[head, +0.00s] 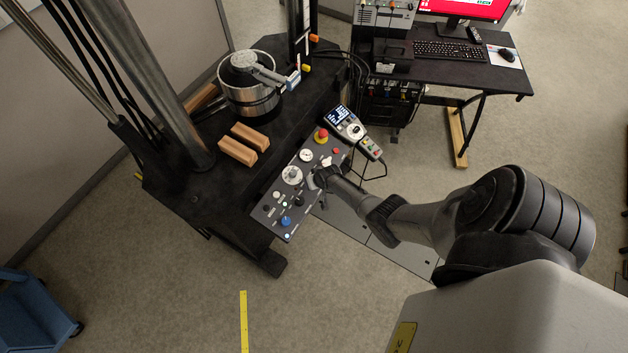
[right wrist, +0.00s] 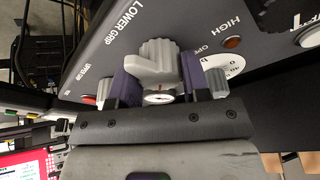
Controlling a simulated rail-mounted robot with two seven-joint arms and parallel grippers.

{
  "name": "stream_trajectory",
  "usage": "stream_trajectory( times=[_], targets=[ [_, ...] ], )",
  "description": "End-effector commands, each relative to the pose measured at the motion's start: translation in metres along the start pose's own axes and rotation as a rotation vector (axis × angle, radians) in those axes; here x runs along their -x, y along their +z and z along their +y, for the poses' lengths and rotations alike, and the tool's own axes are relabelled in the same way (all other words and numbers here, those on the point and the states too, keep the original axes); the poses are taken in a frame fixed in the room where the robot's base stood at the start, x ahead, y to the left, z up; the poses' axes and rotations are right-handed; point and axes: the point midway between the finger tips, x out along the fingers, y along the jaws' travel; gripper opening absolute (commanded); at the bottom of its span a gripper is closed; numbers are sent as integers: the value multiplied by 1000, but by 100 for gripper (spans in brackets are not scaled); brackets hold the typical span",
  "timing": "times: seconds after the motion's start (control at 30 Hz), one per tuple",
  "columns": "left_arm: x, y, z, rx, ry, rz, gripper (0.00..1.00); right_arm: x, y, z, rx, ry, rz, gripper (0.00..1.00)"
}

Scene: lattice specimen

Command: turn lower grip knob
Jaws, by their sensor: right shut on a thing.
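The lower grip knob (right wrist: 150,66) is a light grey lever-shaped knob on the dark control panel, beside the white "LOWER GRIP" lettering in the right wrist view. My right gripper (right wrist: 157,82) has one dark purple finger on each side of it and is shut on it. In the head view my right gripper (head: 318,178) reaches the right edge of the control panel (head: 268,212) from the right, and it largely hides the held knob there. My left gripper is not in view.
The panel carries a red emergency button (head: 321,135), white dials (head: 291,175) and a blue knob (head: 285,221) close by. A handheld controller (head: 349,125) lies beyond its far end. Wooden blocks (head: 244,144) and a metal pot-like vessel (head: 250,98) stand on the black machine base.

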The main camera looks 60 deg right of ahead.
Motion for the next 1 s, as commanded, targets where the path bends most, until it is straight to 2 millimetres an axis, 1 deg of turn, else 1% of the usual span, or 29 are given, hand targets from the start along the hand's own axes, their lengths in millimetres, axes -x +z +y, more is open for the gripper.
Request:
stream_trajectory(
  times=[0.37, 0.4, 0.63, 0.87, 1.0],
  targets=[
    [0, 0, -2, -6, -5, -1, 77, 0, 1, -1, -7, -1, -1, 20],
    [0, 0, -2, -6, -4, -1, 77, 0, 1, -1, -7, -1, -1, 45],
    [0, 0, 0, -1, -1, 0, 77, 0, 1, -1, -5, -1, -1, 67],
    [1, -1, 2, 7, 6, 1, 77, 1, 0, -1, -4, 0, 0, 67],
    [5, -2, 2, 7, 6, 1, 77, 8, 0, 0, -3, 0, 0, 67]
  ],
)
